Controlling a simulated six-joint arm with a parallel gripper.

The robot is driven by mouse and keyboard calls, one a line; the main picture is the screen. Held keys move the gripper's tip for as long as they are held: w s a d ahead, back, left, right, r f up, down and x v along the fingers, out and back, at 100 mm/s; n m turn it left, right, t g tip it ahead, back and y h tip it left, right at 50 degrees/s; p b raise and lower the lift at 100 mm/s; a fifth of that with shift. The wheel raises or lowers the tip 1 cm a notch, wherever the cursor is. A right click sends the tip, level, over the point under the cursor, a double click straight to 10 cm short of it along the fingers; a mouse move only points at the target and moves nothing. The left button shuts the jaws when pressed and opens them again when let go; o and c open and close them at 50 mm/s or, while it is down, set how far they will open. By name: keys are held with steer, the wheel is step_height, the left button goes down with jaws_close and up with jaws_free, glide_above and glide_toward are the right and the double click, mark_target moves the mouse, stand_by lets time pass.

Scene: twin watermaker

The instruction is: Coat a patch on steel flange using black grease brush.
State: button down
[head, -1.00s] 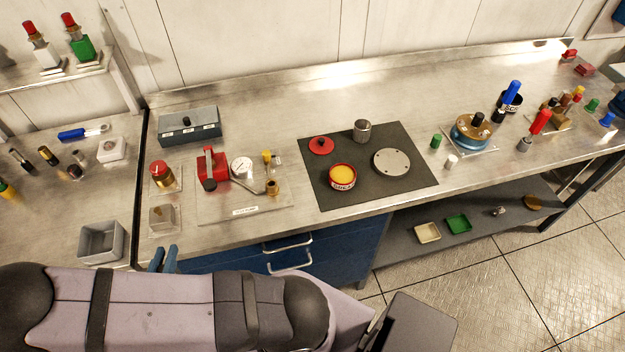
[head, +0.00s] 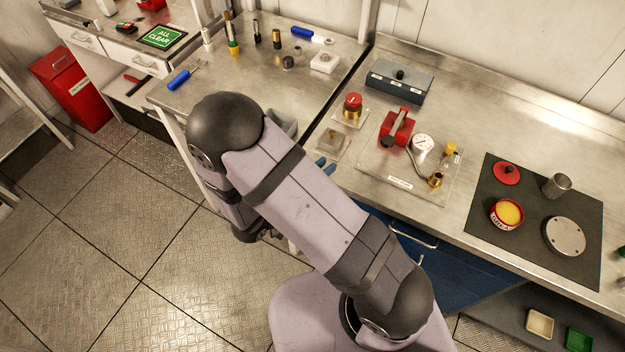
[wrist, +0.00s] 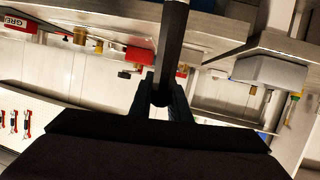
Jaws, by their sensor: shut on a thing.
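In the wrist view my gripper (wrist: 164,84) is shut on a slim black handle, which I take to be the black grease brush (wrist: 173,36). The brush's far end is not clear. In the head view the gripper and brush are hidden behind my arm. The steel flange (head: 565,237), a grey round plate with small holes, lies flat on a dark mat (head: 535,245) at the right. Beside it stands an open red tin of yellow grease (head: 508,213). My gripper is well left of both.
A red lid (head: 506,172) and a steel cup (head: 557,185) are also on the mat. A pressure gauge (head: 422,144) and red-handled fixture (head: 396,127) stand to its left. A grey box (head: 399,80) is behind. The bench's front edge lies between my arm and the mat.

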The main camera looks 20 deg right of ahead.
steer(key=s+d+r+m+g+h+p, duration=0.1)
steer(key=d+r+m+g, duration=0.2)
steer(key=d, duration=0.8)
steer(key=d+r+m+g+h+p, duration=0.15)
steer(key=d+r, duration=0.35)
steer(key=d, duration=0.6)
steer(key=s+d+r+m+g+h, duration=0.1)
steer(key=d+r+m+g+h, duration=0.2)
steer(key=d, duration=0.8)
steer(key=s+d+r, duration=0.2)
steer(key=s+d, duration=0.2)
steer(key=d, duration=0.4)
steer(key=s+d+r, duration=0.1)
steer(key=s+d, duration=0.2)
steer(key=d, duration=0.5)
steer(key=s+d+r, duration=0.1)
steer(key=s+d, duration=0.4)
steer(key=s, duration=0.4)
steer(key=s+d+r+m+g+b, duration=0.1)
steer(key=s+d, duration=0.3)
steer(key=s, duration=0.4)
steer(key=s+d+r+g+b, duration=0.1)
steer(key=s+d+r, duration=0.2)
steer(key=s, duration=0.6)
steer(key=d+h, duration=0.1)
steer(key=d, duration=0.1)
steer(key=shift+s+d+m, duration=0.35)
steer(key=shift+g, duration=0.25)
